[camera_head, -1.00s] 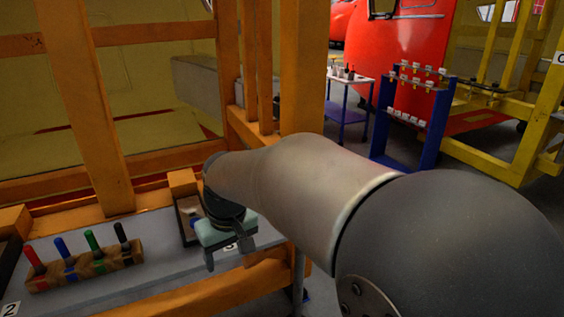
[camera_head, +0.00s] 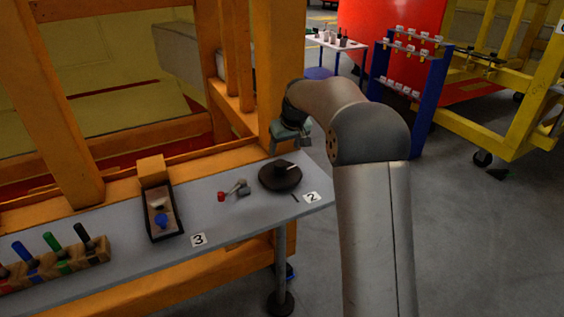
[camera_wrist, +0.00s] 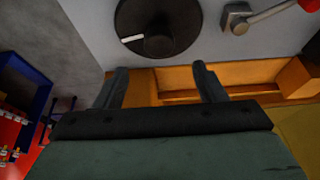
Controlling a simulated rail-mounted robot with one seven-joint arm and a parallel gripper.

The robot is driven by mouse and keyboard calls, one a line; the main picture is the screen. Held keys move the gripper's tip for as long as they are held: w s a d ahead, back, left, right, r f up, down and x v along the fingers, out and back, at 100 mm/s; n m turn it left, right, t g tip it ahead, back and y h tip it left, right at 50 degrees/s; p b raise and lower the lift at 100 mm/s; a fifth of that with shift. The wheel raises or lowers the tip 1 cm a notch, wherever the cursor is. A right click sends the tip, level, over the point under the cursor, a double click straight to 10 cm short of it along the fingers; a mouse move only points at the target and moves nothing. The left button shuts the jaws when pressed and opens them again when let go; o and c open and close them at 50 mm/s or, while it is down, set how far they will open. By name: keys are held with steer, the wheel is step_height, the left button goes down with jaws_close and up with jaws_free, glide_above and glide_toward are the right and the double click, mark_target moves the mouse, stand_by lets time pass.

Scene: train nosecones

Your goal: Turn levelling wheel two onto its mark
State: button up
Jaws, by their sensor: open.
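The levelling wheel (camera_head: 280,177) is a dark round disc with a raised hub and a pale line on it. It lies on the grey shelf beside the label 2 (camera_head: 311,197), with a short dark mark (camera_head: 295,198) on the shelf near its rim. In the wrist view the wheel (camera_wrist: 158,24) is at the top, its white line (camera_wrist: 132,38) pointing left from the hub. My gripper (camera_head: 294,145) is above the shelf's far end, behind the wheel. In the wrist view its two fingers (camera_wrist: 162,88) are apart with nothing between them, short of the wheel.
A small lever with a red knob (camera_head: 221,196) stands left of the wheel. Further left are a dark tray (camera_head: 162,212), the label 3 (camera_head: 199,240) and a wooden block with coloured handles (camera_head: 60,262). An orange post (camera_head: 283,75) rises behind. Open floor lies right of the shelf (camera_head: 240,222).

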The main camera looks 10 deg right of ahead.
mark_target(279, 163)
steer(key=p+x, duration=0.1)
steer(key=x, duration=0.9)
steer(key=shift+w+f+p, duration=0.1)
steer(key=shift+f+p, duration=0.05)
steer(key=shift+p, duration=0.15)
steer(key=c, duration=1.4)
steer(key=shift+a, duration=0.15)
